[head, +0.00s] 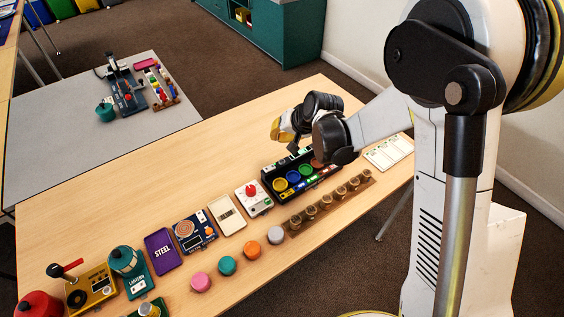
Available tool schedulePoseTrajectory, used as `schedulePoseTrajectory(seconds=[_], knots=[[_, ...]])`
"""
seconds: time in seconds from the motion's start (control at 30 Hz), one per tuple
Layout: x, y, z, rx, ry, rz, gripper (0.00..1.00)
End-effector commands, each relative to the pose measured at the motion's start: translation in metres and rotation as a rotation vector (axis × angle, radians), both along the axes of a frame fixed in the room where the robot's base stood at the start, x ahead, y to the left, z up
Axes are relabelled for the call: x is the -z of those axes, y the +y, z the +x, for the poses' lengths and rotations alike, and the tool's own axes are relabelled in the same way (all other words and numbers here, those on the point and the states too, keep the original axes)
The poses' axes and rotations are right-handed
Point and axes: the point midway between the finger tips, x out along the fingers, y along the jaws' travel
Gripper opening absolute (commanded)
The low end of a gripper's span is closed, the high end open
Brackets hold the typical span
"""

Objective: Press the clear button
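No button with a readable "clear" label shows in the head view. A black panel (268,181) with yellow, blue, green and red round parts and small labels stands on the wooden table. A white box (256,203) with a red knob is just left of it. A navy device (203,240) with a round tan grille and small controls lies further left. My gripper (292,146) is above the back edge of the black panel, seemingly apart from it. The arm and wrist hide part of the panel's right end, and the finger opening is too small to judge.
A grey table (60,140) stands beyond. The wooden table's far side is bare.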

Motion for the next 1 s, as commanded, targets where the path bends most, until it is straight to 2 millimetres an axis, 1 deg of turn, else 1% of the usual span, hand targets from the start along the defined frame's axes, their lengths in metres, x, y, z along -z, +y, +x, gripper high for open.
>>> schedulePoseTrajectory(seconds=[0.03,0.17,0.4,0.5,0.63,1.0], knots=[[0.008,0.0,0.0,0.0,0.0,0.0,0.0],[0.025,0.0,0.0,0.0,0.0,0.0,0.0],[0.061,0.0,0.0,0.0,0.0,0.0,0.0],[0.072,0.0,0.0,0.0,0.0,0.0,0.0],[0.078,0.0,0.0,0.0,0.0,0.0,0.0],[0.077,0.0,0.0,0.0,0.0,0.0,0.0]])
